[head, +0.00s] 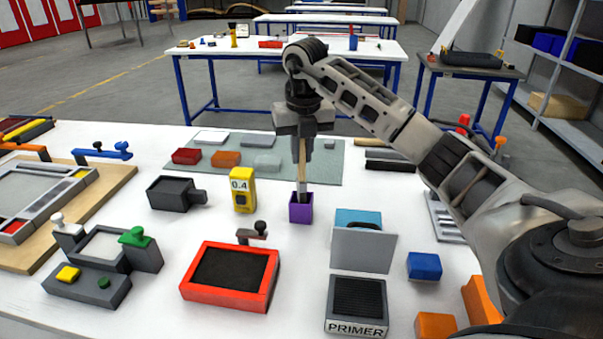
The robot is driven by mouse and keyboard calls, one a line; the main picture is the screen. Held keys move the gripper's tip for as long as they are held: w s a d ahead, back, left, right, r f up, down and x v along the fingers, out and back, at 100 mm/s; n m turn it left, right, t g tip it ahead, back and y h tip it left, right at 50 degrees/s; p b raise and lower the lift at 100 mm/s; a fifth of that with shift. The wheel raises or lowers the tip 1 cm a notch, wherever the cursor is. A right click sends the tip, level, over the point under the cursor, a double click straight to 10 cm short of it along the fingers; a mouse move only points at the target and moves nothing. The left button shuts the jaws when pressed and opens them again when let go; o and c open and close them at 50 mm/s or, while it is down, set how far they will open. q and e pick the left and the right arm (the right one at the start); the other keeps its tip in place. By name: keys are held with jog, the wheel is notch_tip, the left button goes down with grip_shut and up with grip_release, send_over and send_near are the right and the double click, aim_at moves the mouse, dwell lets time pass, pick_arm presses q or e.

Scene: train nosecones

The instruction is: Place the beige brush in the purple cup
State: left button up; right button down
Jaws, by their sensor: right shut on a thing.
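The purple cup (301,211) stands on the white table near the middle of the head view. My right gripper (302,150) is above the cup, pointing down. It is shut on the beige brush (301,178), which hangs upright beneath the fingers. The brush's lower end reaches the cup's opening; whether it touches the bottom is hidden by the cup's wall. My left gripper is not in view.
A yellow block marked 0.4 (242,190) stands just left of the cup. A red-framed tray (229,278) is in front left, a grey PRIMER box (357,306) in front right. A blue block (424,266) lies farther right. A green-grey mat (330,165) lies behind.

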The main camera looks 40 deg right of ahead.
aim_at(301, 180)
jog(key=shift+f, duration=2.25)
jog(key=c, duration=1.4)
grip_release()
notch_tip(301, 180, up, 12)
jog(key=s, duration=0.1)
jog(key=shift+s+a+p, duration=0.2)
jog(key=shift+a+p, duration=0.2)
